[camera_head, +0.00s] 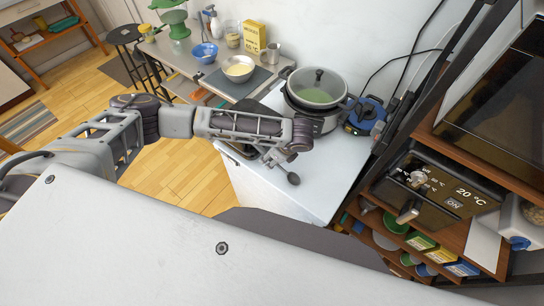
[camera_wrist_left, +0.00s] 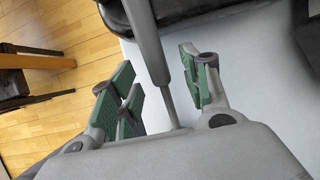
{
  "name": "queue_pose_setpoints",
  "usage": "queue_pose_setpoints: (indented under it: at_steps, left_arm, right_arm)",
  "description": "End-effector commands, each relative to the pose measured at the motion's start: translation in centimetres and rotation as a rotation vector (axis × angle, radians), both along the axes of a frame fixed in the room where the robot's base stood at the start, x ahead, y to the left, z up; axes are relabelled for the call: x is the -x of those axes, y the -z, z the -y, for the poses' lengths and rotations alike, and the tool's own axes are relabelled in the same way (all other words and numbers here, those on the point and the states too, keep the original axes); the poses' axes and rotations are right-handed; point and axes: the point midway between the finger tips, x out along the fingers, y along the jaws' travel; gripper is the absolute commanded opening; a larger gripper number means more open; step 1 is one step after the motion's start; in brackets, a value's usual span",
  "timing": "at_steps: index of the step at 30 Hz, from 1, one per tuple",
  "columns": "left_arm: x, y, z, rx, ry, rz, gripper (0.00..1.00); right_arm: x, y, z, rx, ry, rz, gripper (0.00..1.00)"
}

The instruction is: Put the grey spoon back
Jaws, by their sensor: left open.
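The grey spoon (camera_head: 293,178) shows its dark bowl just below my left gripper (camera_head: 274,157) in the head view, over the white counter top. In the left wrist view its grey handle (camera_wrist_left: 152,50) runs between the green-padded fingers of my left gripper (camera_wrist_left: 157,68). The fingers are open, with a gap visible on both sides of the handle. The bowl is hidden in the wrist view. I cannot tell whether the spoon touches the counter. My right gripper is not in view.
A lidded pot (camera_head: 317,92) and a blue device (camera_head: 366,114) stand behind my left gripper. A table (camera_head: 150,50) with bowls and a yellow box (camera_head: 255,36) is beyond my arm. Shelving with an oven panel (camera_head: 437,190) is at right. The counter (camera_head: 325,190) is clear beside the spoon.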

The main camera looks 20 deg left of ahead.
Motion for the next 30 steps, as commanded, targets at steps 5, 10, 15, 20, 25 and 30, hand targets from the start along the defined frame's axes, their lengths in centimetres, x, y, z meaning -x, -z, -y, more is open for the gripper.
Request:
queue_pose_setpoints:
  at_steps: [5,10,15,20,25,30]
  left_arm:
    - [0.0,0.0,0.0,0.0,0.0,0.0,0.51]
    - [0.0,0.0,0.0,0.0,0.0,0.0,0.51]
    - [0.1,-0.6,0.3,0.001,0.0,0.001,0.51]
    - [0.3,-1.9,1.0,0.003,0.001,0.002,0.51]
    - [0.6,-4.0,1.9,0.003,0.002,0.0,0.51]
    - [1.0,-6.3,2.9,0.003,0.001,0.002,0.51]
  right_arm:
    - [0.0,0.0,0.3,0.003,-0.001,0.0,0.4]
    - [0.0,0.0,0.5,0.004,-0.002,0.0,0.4]
    - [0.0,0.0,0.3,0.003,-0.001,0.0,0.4]
    - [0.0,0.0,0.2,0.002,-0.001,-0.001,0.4]
    - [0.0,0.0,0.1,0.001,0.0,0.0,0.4]
    - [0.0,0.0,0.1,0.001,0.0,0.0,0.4]
